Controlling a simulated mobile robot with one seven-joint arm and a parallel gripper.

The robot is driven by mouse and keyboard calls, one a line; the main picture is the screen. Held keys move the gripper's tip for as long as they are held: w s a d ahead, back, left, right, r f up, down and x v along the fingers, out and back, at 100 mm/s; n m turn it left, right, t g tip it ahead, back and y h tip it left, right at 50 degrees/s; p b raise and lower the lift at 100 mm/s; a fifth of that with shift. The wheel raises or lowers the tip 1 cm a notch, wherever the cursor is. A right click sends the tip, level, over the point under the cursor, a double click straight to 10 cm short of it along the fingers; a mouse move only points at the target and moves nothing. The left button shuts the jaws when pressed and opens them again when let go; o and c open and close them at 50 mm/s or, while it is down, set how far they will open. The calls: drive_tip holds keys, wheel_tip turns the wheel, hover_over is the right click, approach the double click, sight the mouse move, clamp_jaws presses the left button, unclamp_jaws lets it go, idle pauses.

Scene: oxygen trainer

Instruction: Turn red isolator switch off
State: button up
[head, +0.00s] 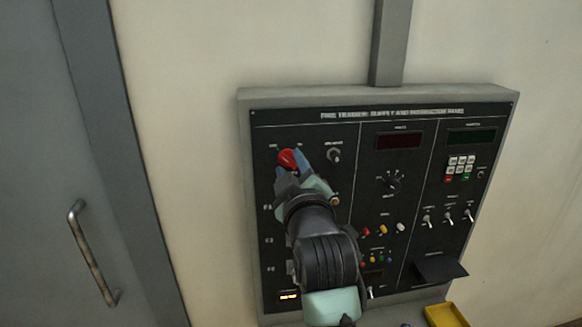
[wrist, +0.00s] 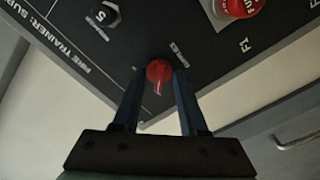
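The red isolator switch (head: 288,158) is a round red knob at the upper left of the black trainer panel (head: 345,190). My gripper (head: 291,167) is at the knob, with its blue fingers on either side of it. In the wrist view the red knob (wrist: 159,72) shows between the tips of my gripper (wrist: 160,80), with a pale pointer mark facing the gripper. The fingers are apart, with narrow gaps seeming to show beside the knob. I cannot tell whether they touch it. My gripper and arm hide part of the panel's left column in the head view.
A black selector knob (head: 334,155) sits just right of the red switch. A red button (wrist: 243,6) shows at the top of the wrist view. Toggles, a keypad (head: 461,167) and a dark ledge (head: 440,268) are further right. A door handle (head: 92,255) is at left.

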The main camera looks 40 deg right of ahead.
drive_tip(key=b+v, duration=0.3)
drive_tip(key=v, duration=1)
drive_tip(key=shift+b, duration=0.4)
drive_tip(key=shift+d, duration=0.1)
drive_tip(key=w+a+r+t+y, duration=0.3)
drive_tip(key=a+r+t, duration=0.3)
drive_tip(key=a+r, duration=0.7)
drive_tip(key=s+a+r+m+t+y, duration=0.1)
drive_tip(key=s+a+r+t+y, duration=0.2)
drive_tip(key=a+r, duration=0.2)
drive_tip(key=s+a+r+m+t+y, duration=0.1)
drive_tip(key=s+a+r+t+y, duration=0.2)
drive_tip(key=a, duration=0.7)
wheel_tip(320, 180, up, 3)
drive_tip(key=shift+a+f+m+y, duration=0.15)
drive_tip(key=shift+a+m+y, duration=0.15)
drive_tip(key=shift+m, duration=0.1)
drive_tip(key=shift+d, duration=0.15)
